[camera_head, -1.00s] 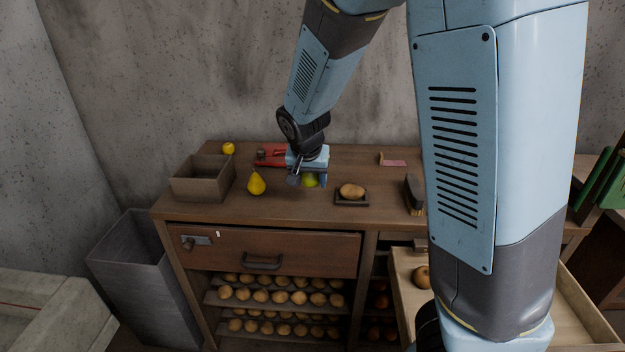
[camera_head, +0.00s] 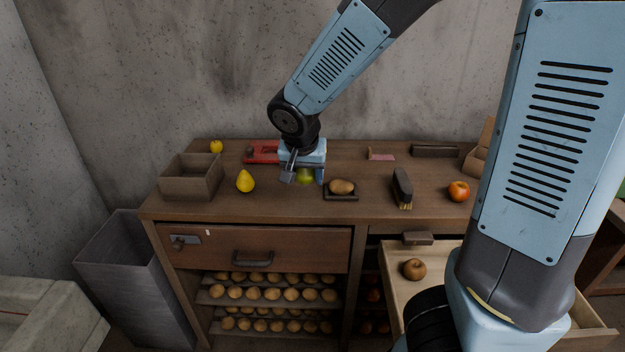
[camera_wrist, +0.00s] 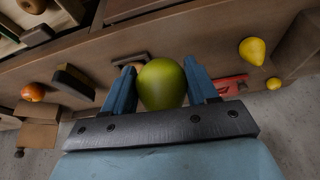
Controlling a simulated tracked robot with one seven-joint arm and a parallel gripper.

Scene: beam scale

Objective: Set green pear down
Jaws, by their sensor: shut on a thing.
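The green pear (camera_wrist: 162,84) is between the two blue fingers of my gripper (camera_wrist: 163,88) in the wrist view. My gripper is shut on it. In the head view my gripper (camera_head: 305,176) points down over the table, with the green pear (camera_head: 306,175) low between its fingers. The pear is close to the tabletop (camera_head: 290,205); I cannot tell whether it touches. A small dark tray (camera_head: 341,197) with a brown potato-like item (camera_head: 342,186) lies just right of my gripper. A yellow pear (camera_head: 245,181) stands to the left.
An open wooden box (camera_head: 190,182) stands at the left, with a yellow fruit (camera_head: 216,146) behind it. A red object (camera_head: 262,152) lies behind my gripper. A brush (camera_head: 402,188) and an orange fruit (camera_head: 458,191) are to the right. An open drawer (camera_head: 452,268) holds a brown fruit (camera_head: 414,269).

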